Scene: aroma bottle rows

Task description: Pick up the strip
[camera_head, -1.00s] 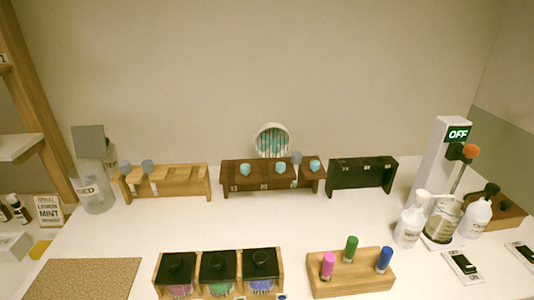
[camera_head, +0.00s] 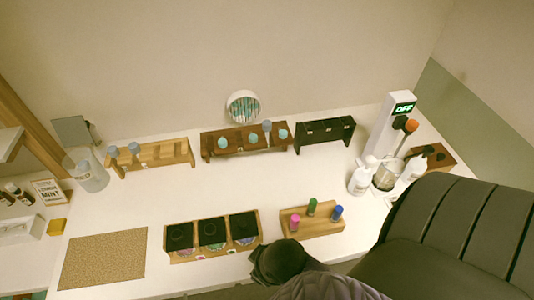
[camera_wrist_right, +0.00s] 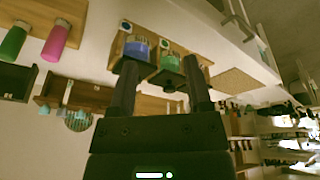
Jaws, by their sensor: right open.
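No single loose strip can be made out for sure. At the back, behind the dark brown rack, a round white-rimmed holder (camera_head: 243,106) shows pale narrow upright lines, too small to identify. My right gripper shows in the right wrist view (camera_wrist_right: 160,90), with its two dark fingers apart and nothing seen between them. In that view a jar with blue contents (camera_wrist_right: 138,48) and a jar with green contents (camera_wrist_right: 170,62) are beyond the fingers. In the head view my right arm covers the front right of the table. My left gripper is not in view.
A dark brown rack (camera_head: 245,150) holds teal-topped items. A light wood rack (camera_head: 172,156) and a black rack (camera_head: 325,131) flank it. Bottles (camera_head: 361,178) and a white OFF stand (camera_head: 386,125) are at the right. The table's middle is clear, with a tan mat (camera_head: 104,256) at left.

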